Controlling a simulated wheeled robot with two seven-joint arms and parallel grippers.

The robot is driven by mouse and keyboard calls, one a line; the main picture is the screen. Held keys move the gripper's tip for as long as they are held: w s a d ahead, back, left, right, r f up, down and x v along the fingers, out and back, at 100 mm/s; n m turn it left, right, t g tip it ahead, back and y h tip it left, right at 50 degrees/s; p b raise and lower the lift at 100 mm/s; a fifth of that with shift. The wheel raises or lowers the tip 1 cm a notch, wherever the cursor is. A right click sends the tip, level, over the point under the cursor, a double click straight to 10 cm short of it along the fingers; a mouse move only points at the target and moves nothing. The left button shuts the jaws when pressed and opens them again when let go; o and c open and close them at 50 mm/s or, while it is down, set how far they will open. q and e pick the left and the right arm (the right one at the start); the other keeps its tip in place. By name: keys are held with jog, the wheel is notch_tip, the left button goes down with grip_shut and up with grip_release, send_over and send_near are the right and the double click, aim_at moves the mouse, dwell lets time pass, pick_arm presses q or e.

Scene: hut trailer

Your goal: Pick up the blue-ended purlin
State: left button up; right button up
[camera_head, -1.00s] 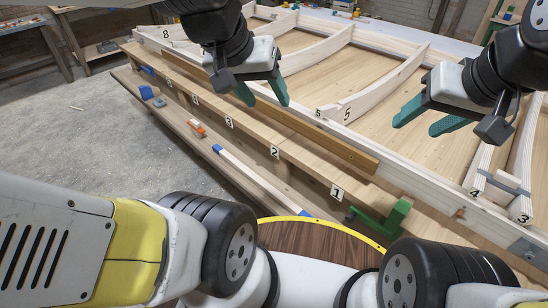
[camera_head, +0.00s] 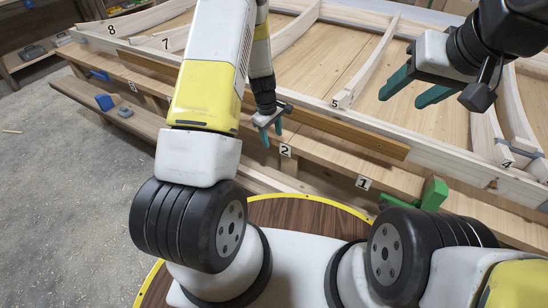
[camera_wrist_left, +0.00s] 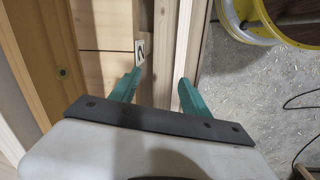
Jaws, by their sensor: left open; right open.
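A pale wooden strip (camera_head: 262,178) lies on the low ledge along the front of the bench, partly hidden behind my left arm. It looks like the purlin, but no blue end shows on it now. My left gripper (camera_head: 270,131) is open and empty above the bench front, near the "2" label. In the left wrist view, its green fingers (camera_wrist_left: 160,80) straddle pale lengthwise wood (camera_wrist_left: 160,40); I cannot tell if this is the purlin or whether they touch it. My right gripper (camera_head: 410,92) is open and empty over the bench at the right.
A green clamp (camera_head: 433,194) stands near the "1" label. A blue block (camera_head: 104,102) sits on the ledge at left. Sawdust-strewn floor (camera_head: 60,190) is clear at left.

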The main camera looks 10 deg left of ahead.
pick_arm(q)
jog(key=n+g+y, duration=0.1)
jog(key=n, duration=0.1)
send_over(267, 180)
notch_tip(267, 180, down, 15)
jog(key=shift+a+f, duration=0.15)
jog(key=f, duration=0.7)
jog(key=shift+d+f, duration=0.25)
jog(key=shift+f, duration=0.15)
grip_shut()
